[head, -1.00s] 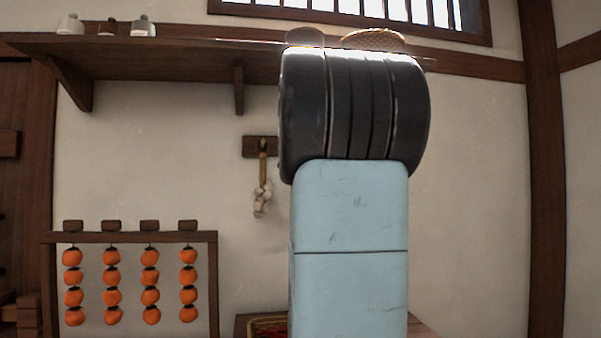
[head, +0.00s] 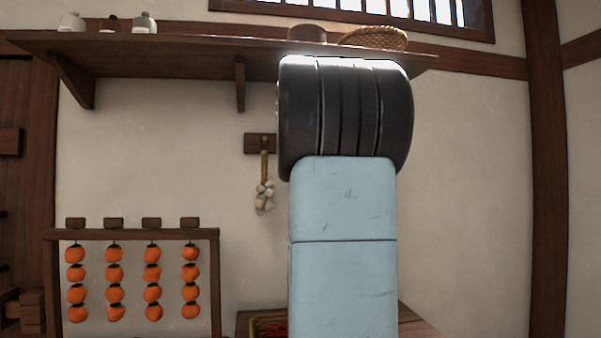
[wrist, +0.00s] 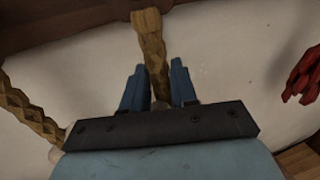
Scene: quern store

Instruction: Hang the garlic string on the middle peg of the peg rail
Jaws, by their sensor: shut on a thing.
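My gripper (wrist: 156,70) shows in the wrist view, its two blue fingers shut on the tan braid of the garlic string (wrist: 150,45). The braid's top end overlaps the dark wood of the peg rail (wrist: 75,22); whether it is around a peg I cannot tell. The held string's bulbs are not visible. In the head view my arm hides the gripper, the held string and most of the rail; only the rail's left end (head: 253,143) shows. The middle peg is hidden there.
Another garlic string (head: 264,195) hangs at the rail's left end; its braid (wrist: 28,108) is left of my gripper. A red bunch (wrist: 303,78) is at the right. A shelf (head: 160,60) juts out above. A rack with persimmons (head: 152,272) stands left.

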